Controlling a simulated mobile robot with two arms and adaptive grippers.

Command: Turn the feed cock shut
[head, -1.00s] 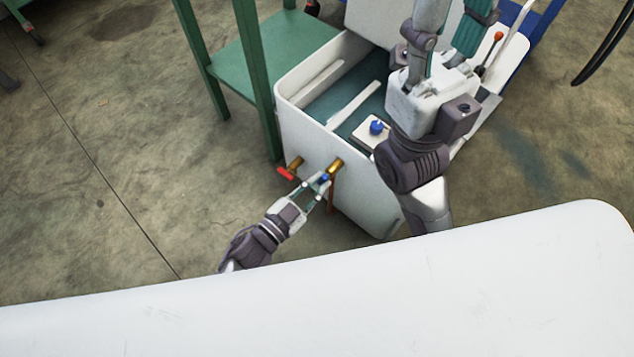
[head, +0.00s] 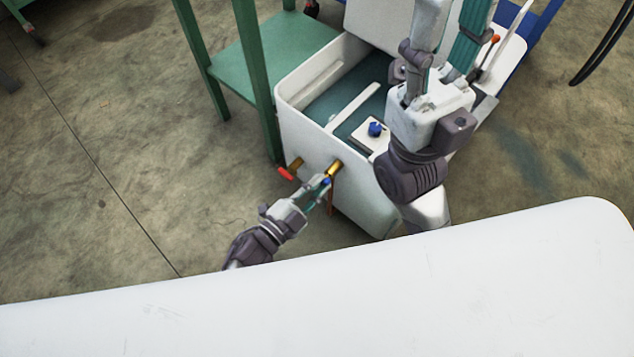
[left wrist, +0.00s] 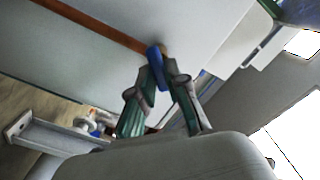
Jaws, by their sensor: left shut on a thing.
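A brass cock (head: 335,167) with a blue lever (head: 326,182) sticks out of the front wall of the white tank (head: 300,125). A second brass cock with a red lever (head: 285,174) is to its left. My left gripper (head: 321,184) is shut on the blue lever. In the left wrist view the blue lever (left wrist: 157,68) stands between the two fingertips, slanting, with brass just behind it. The fingers partly hide the lever in the head view. My right gripper (head: 450,45) is above the tank's right side, its fingers apart and pointing up the picture.
A blue knob (head: 375,129) sits on a pale plate in the tank. A copper pipe (head: 331,203) runs down below the blue-levered cock. A green table (head: 265,55) stands behind left. A white surface (head: 330,290) fills the foreground. The floor at left is clear.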

